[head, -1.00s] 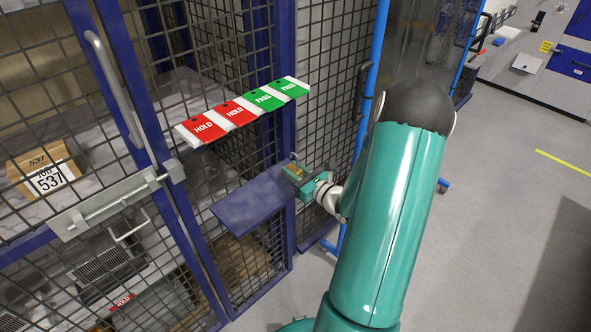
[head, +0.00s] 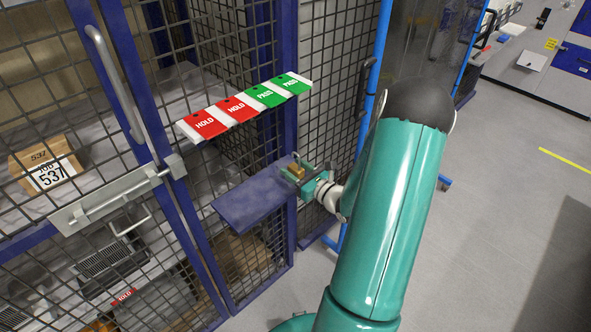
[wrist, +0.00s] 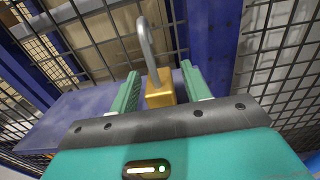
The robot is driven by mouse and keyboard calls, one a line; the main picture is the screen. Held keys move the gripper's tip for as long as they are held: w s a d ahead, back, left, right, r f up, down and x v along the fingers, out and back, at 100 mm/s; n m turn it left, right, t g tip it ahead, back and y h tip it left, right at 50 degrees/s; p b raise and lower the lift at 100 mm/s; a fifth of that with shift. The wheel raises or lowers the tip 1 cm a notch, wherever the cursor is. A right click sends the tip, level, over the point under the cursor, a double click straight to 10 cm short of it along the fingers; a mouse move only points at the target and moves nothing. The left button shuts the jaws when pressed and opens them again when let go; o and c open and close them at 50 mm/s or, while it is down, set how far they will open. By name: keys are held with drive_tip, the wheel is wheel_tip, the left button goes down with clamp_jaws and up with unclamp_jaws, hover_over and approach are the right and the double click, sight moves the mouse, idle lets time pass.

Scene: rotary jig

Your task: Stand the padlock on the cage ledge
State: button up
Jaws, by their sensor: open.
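The brass padlock (wrist: 160,90), with a grey shackle pointing up, is upright between the two green fingers of my gripper (wrist: 160,76) in the wrist view. My gripper is open, with a finger on each side of the padlock and a visible gap at least on the right. In the head view my gripper (head: 294,171) is at the right end of the blue cage ledge (head: 245,203), and the padlock (head: 297,172) shows small between its fingers. The ledge also shows in the wrist view (wrist: 82,112). The padlock's underside is hidden, so its contact with the ledge cannot be seen.
Red HOLD tags (head: 207,123) and green PASS tags (head: 266,96) lie on a strip above the ledge. A blue cage post (head: 284,120) and mesh stand close behind my gripper. A latched cage door (head: 115,195) is at left. Open floor (head: 500,220) lies at right.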

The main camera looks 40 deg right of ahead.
drive_tip(key=s, duration=1.2)
drive_tip(key=w+a+r+n+g+y, duration=0.1)
drive_tip(key=a+r+n+g+y, duration=0.25)
drive_tip(key=a+n, duration=0.35)
drive_tip(key=w+a+r+n+g+y, duration=0.1)
drive_tip(key=a+r+n+g+y, duration=0.3)
drive_tip(key=a, duration=0.5)
drive_tip(key=w+a+r+n+g+y, duration=0.1)
drive_tip(key=a+r+n+g+y, duration=0.1)
drive_tip(key=a+n+g, duration=0.4)
drive_tip(key=s+a+r+n+g+h, duration=0.3)
drive_tip(key=s+a+n+h, duration=0.25)
drive_tip(key=a+n, duration=0.45)
wheel_tip(320, 180, up, 8)
drive_tip(key=s+n+t+h, duration=0.2)
drive_tip(key=n+t+h, duration=0.2)
drive_tip(key=n, duration=0.4)
drive_tip(key=shift+d+r+n+h, duration=0.15)
drive_tip(key=shift+d+n+h, duration=0.15)
drive_tip(key=shift+d, duration=0.15)
drive_tip(key=shift+s, duration=0.1)
drive_tip(key=shift+c, duration=0.5)
